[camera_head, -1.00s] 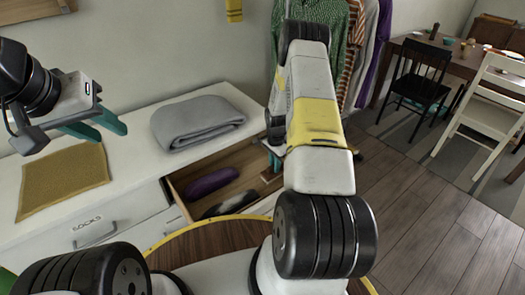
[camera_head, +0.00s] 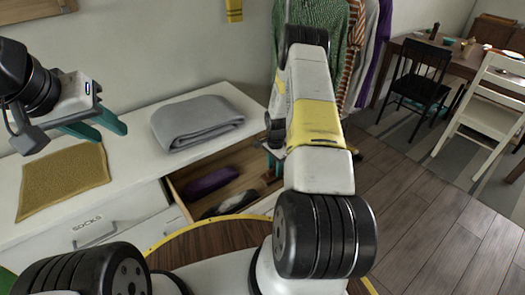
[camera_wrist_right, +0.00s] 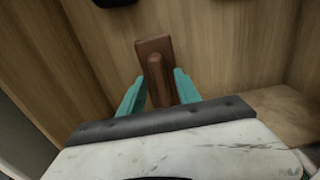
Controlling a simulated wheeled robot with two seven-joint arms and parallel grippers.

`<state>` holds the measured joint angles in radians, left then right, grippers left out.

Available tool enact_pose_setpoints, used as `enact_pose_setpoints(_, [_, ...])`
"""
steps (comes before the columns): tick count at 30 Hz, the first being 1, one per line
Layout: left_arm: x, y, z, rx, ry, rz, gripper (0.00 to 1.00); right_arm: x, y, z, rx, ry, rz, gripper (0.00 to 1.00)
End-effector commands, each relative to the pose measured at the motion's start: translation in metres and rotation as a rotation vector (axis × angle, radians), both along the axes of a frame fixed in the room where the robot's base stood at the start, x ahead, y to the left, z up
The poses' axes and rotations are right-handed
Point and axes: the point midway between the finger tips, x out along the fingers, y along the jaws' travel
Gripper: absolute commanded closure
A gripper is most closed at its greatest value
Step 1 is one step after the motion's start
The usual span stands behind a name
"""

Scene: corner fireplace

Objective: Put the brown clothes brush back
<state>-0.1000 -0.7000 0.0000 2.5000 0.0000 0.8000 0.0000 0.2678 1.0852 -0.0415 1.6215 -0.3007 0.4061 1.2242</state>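The brown clothes brush (camera_wrist_right: 155,70) shows in the right wrist view as a dark brown block with a raised handle, against the drawer's wood. My right gripper (camera_wrist_right: 159,78) has its teal fingers spread on either side of the handle, with slim gaps. The brush's near end is hidden behind the gripper body. In the head view my right forearm covers most of that gripper and I cannot make out the brush. The open drawer (camera_head: 178,199) is below it. My left gripper (camera_head: 120,128) is open and empty above the white dresser top.
A purple item (camera_head: 210,181) and a grey-black item (camera_head: 228,204) lie in the drawer. A folded grey cloth (camera_head: 195,122) and a mustard mat (camera_head: 65,180) lie on the dresser top. Hanging clothes (camera_head: 310,25) are behind. A round wooden top (camera_head: 215,240) stands close in front.

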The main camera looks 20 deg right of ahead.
Motion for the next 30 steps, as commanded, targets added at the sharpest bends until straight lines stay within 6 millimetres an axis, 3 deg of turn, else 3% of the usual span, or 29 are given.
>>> enact_pose_setpoints(12, [0.0, 0.0, 0.0, 0.0, 0.0, 0.0, 0.64, 0.001, 0.0, 0.083, -0.002, -0.005, 0.0, 0.6])
enact_pose_setpoints(23, [0.0, 0.0, 0.0, 0.0, 0.0, 0.0, 0.64, 0.001, 0.002, 0.129, 0.0, -0.012, 0.018, 0.6])
enact_pose_setpoints(26, [0.0, 0.0, 0.0, 0.0, 0.0, 0.0, 0.64, 0.002, 0.008, 0.16, 0.001, -0.04, 0.067, 0.6])
enact_pose_setpoints(30, [0.0, 0.0, 0.0, 0.0, 0.0, 0.0, 0.64, -0.005, 0.024, 0.228, 0.002, -0.102, 0.187, 0.6])
